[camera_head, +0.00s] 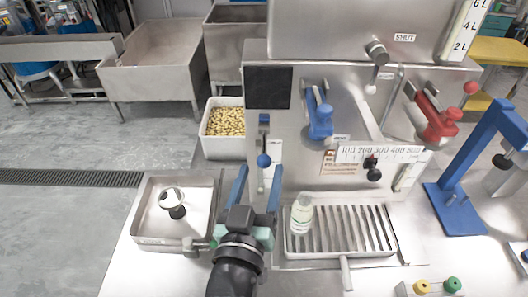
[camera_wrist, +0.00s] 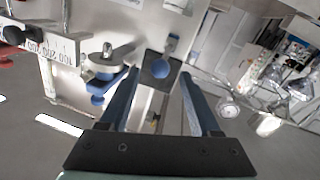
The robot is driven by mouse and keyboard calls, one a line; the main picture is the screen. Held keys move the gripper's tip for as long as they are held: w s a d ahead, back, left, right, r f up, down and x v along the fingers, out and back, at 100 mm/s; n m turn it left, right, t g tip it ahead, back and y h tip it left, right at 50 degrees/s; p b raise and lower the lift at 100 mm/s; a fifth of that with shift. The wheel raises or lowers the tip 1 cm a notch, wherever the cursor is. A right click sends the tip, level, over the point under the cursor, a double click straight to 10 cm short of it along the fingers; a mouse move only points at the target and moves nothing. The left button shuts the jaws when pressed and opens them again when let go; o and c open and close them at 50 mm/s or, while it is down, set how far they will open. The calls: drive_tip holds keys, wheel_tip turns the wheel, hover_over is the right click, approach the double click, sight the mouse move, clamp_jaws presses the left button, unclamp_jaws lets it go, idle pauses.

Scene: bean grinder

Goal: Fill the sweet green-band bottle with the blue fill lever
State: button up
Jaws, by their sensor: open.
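A small white bottle with a greenish label (camera_head: 302,213) stands on the left part of the slotted drip tray (camera_head: 390,245); it does not show in the wrist view. A lever with a blue ball knob (camera_head: 263,160) hangs on the machine's front, left of the bottle. In the wrist view the blue ball (camera_wrist: 160,68) appears between my finger tips, in front of a dark square plate. My gripper (camera_head: 260,170) is open, its blue fingers either side of the ball in the picture; I cannot tell whether they touch it.
A blue valve handle (camera_head: 319,118) and a red one (camera_head: 438,120) are on the machine's front. A metal pan (camera_head: 150,225) with a round tool lies left of my gripper. A blue stand (camera_head: 455,205) is right. Yellow and green knobs (camera_head: 452,284) sit at the front right.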

sight(262, 167)
drive_tip(key=shift+w+d+p, duration=0.2)
drive_tip(key=shift+w, duration=0.9)
drive_tip(key=shift+w+d+p, duration=0.2)
drive_tip(key=shift+w, duration=0.85)
clamp_jaws()
